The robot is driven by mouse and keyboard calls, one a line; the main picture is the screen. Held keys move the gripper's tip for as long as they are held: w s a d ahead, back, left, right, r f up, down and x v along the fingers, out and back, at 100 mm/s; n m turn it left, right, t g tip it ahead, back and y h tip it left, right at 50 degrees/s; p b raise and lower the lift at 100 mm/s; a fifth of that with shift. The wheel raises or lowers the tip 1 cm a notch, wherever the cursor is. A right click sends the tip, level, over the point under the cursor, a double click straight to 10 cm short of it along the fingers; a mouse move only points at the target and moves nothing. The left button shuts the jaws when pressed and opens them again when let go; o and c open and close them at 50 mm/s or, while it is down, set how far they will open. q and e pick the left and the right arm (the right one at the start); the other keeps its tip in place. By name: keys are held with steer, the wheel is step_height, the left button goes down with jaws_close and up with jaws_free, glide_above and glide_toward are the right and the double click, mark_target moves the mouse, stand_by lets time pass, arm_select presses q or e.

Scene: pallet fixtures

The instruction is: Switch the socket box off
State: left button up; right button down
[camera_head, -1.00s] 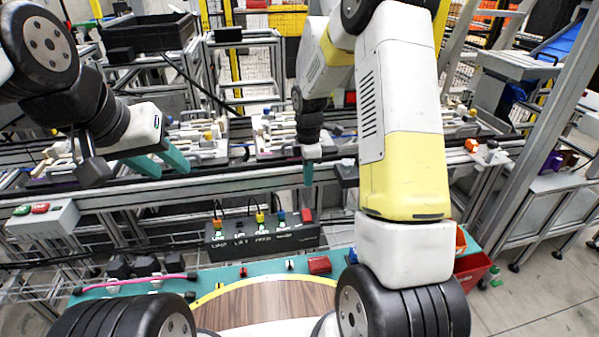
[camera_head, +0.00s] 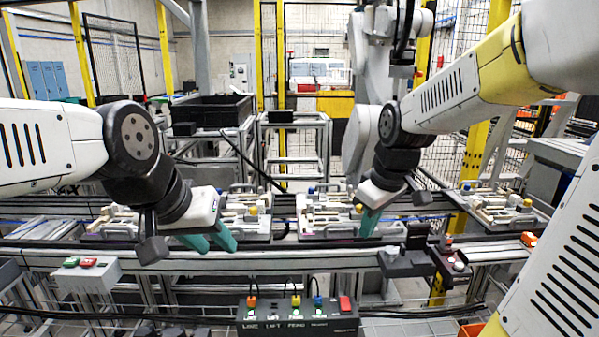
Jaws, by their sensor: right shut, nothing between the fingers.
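The socket box (camera_head: 262,325) is a dark box at the bottom centre, cut off by the lower picture edge. Orange, yellow and blue-green plugs with cables stand in its top, above white lettering. A red rocker switch (camera_head: 346,304) sits at its right end; I cannot tell its on or off position. My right gripper (camera_head: 369,222) has teal fingers, shut and empty, pointing down, above and beyond the box, slightly right of the switch. My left gripper (camera_head: 211,242) is open and empty, its two teal fingers apart, up and left of the box.
A grey button box (camera_head: 88,275) with red and green buttons stands at lower left. Pallet fixtures (camera_head: 325,215) lie along the conveyor rail (camera_head: 290,260) behind the socket box. A dark bracket (camera_head: 405,262) and small tray (camera_head: 455,265) are on the rail at right.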

steer(key=s+r+m+t, duration=0.1)
steer(key=s+r+m, duration=0.1)
steer(key=s, duration=0.3)
steer(key=s+r+m+t+y, duration=0.1)
steer(key=s+r+m, duration=0.1)
steer(key=s+m, duration=0.2)
steer(key=shift+s+a+r+m, duration=0.25)
steer(key=shift+s+a+m, duration=0.05)
steer(key=shift+s, duration=0.9)
steer(key=c, duration=2)
jaws_free()
steer(key=shift+s+m+t, duration=0.3)
steer(key=shift+s, duration=0.1)
steer(key=o, duration=0.7)
steer(key=shift+s, duration=0.1)
steer(key=shift+o, duration=0.9)
steer(key=w+a+f, duration=0.1)
steer(key=w+f, duration=0.3)
steer(key=w, duration=0.4)
steer(key=shift+a, duration=0.2)
steer(key=g+h, duration=0.2)
glide_above(345, 302)
steer(key=s, duration=0.4)
step_height(345, 302, down, 29)
steer(key=x, duration=0.8)
steer(key=shift+w+d+r, duration=0.1)
steer(key=shift+w+r, duration=0.05)
